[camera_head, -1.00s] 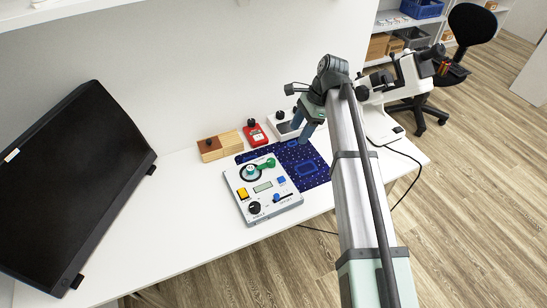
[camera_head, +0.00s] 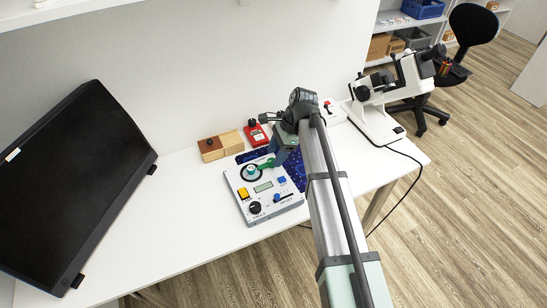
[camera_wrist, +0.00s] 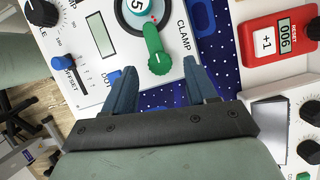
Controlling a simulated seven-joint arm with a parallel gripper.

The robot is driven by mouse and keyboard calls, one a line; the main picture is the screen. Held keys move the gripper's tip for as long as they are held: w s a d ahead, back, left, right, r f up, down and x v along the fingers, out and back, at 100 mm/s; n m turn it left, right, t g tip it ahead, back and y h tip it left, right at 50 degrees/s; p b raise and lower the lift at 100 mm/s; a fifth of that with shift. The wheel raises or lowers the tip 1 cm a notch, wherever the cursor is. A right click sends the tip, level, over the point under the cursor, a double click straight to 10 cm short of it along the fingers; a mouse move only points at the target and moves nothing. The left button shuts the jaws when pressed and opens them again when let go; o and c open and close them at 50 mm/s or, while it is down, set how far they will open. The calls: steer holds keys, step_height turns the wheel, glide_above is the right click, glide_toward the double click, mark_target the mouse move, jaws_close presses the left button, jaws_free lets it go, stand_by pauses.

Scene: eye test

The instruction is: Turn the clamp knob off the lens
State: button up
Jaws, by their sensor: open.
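The white instrument panel (camera_head: 240,207) lies on the table; it also fills the upper middle of the wrist view (camera_wrist: 97,80). The green clamp knob (camera_wrist: 153,42), beside the word CLAMP, is a lever with a rounded end. Its other end lies by a round black-ringed dial window (camera_wrist: 137,6) with a number, cut off at the top edge.
A red counter (camera_wrist: 271,48) and a white box with black knobs (camera_wrist: 304,112) lie right of my gripper in the wrist view. A wooden block (camera_head: 211,155) stands behind the panel, a microscope (camera_head: 380,95) at the right. A dark monitor (camera_head: 72,185) stands left.

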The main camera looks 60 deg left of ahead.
mark_target(266, 165)
steer(key=shift+x, duration=1.25)
steer(key=c, duration=1.1)
steer(key=shift+o, duration=0.2)
steer(key=shift+w+n, duration=0.1)
steer(key=shift+n, duration=0.2)
steer(key=n+h, duration=0.1)
steer(key=n, duration=0.1)
steer(key=shift+a+n, duration=0.2)
steer(key=shift+n, duration=0.1)
steer(key=n, duration=0.1)
steer(key=n+h, duration=0.1)
steer(key=n, duration=0.1)
steer(key=shift+a+n+t+h, duration=0.1)
steer(key=shift+n+t+h, duration=0.2)
steer(key=n+t+h, duration=0.1)
steer(key=n, duration=0.2)
steer(key=n+h, duration=0.1)
steer(key=n, duration=0.2)
steer(key=shift+s+n+t, duration=0.2)
steer(key=shift+n+t, duration=0.1)
steer(key=shift+t, duration=0.1)
